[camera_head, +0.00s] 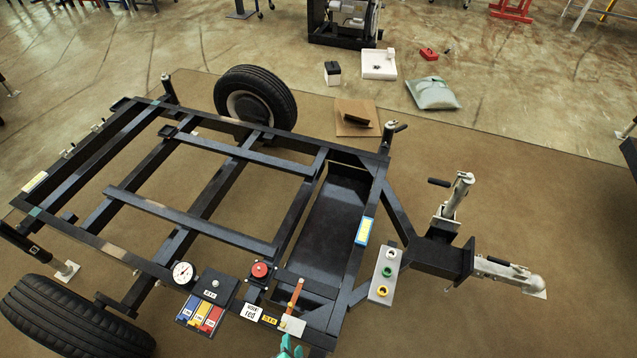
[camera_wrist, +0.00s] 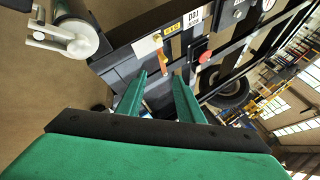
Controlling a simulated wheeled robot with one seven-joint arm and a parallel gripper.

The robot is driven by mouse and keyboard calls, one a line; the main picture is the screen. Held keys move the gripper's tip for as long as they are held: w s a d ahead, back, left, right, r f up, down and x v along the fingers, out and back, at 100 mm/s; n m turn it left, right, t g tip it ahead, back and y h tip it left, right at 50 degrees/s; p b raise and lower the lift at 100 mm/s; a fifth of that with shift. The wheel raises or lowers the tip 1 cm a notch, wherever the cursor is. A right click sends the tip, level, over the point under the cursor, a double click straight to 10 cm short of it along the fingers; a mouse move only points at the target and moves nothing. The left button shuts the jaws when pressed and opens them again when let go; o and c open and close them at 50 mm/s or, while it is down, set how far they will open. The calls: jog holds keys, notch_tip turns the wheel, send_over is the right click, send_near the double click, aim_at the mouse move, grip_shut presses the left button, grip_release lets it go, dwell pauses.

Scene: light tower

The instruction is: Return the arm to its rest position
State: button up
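My gripper (camera_wrist: 159,76) shows in the wrist view with its two green fingers apart and nothing visible between them. In the head view only a small teal part of my gripper (camera_head: 290,347) shows at the bottom edge, just below an orange lever (camera_head: 295,294) with a pale plate at its foot. The fingers appear close to the trailer's front-side edge; whether they touch it cannot be told. Most of my arm is out of view.
A black trailer frame (camera_head: 190,222) fills the middle. Along its near edge are a round gauge (camera_head: 183,272), a coloured panel (camera_head: 201,312) and a red button (camera_head: 260,270). A grey three-button box (camera_head: 384,275) stands right. Open floor (camera_head: 560,225) lies beyond the hitch.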

jog(key=s+d+r+n+t, duration=0.2)
jog(key=s+r+n, duration=0.1)
jog(key=r, duration=0.5)
jog(key=s+d+r+n+t+h, duration=0.1)
jog(key=s+d+r+n+t, duration=0.2)
jog(key=r, duration=0.5)
jog(key=s+d+r+n+t, duration=0.2)
jog(key=s+r+n, duration=0.1)
jog(key=r, duration=0.5)
jog(key=shift+s+d+r+h, duration=0.25)
jog(key=shift+s+r+h, duration=0.05)
jog(key=shift+s, duration=0.05)
